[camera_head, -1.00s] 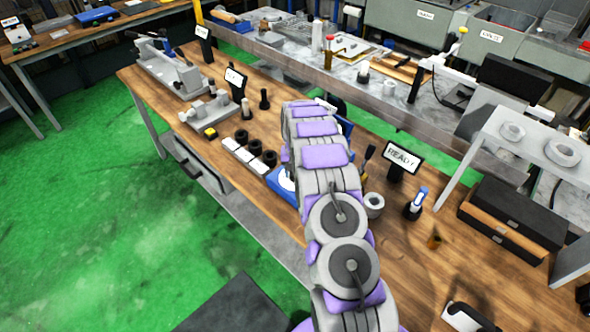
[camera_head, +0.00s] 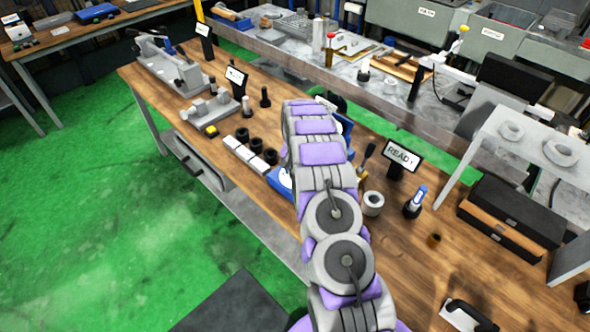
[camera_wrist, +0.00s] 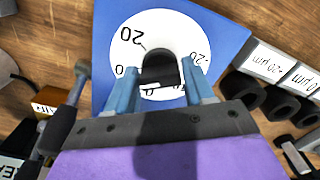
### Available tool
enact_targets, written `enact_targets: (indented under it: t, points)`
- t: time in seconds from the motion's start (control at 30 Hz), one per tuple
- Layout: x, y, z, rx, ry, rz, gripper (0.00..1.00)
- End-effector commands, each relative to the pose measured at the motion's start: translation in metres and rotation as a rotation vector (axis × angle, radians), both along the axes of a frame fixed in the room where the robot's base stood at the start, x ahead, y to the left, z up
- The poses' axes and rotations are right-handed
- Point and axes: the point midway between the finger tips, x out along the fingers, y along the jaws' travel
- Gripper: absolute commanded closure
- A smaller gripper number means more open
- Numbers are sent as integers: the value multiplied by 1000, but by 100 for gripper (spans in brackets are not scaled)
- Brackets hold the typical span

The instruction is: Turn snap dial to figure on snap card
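In the wrist view, a white round dial (camera_wrist: 130,58) with black numbers sits on a blue plate (camera_wrist: 225,35). A black knob (camera_wrist: 160,68) stands at its middle. The figures 20 and -20 show on the dial, and others are partly covered. My gripper (camera_wrist: 160,72) is open, with one blue finger on each side of the knob and gaps showing beside it. In the head view my arm covers the gripper and most of the dial; an edge of the blue plate (camera_head: 275,183) shows. I cannot make out a snap card with a readable figure.
White labelled blocks with black rings (camera_head: 245,155) lie close beside the blue plate. A READY sign (camera_head: 402,155), a small grey ring (camera_head: 373,203) and a blue-topped tool (camera_head: 416,203) stand right of my arm.

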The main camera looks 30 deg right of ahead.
Motion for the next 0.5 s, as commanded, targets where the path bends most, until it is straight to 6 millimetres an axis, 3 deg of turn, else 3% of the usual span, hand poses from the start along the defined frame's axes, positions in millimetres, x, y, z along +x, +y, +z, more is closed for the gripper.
enact_targets:
  t: [0.2,0.5]
  points:
    - [0,0,1,-1,-1,1,27]
    - [0,0,4,0,0,1,27]
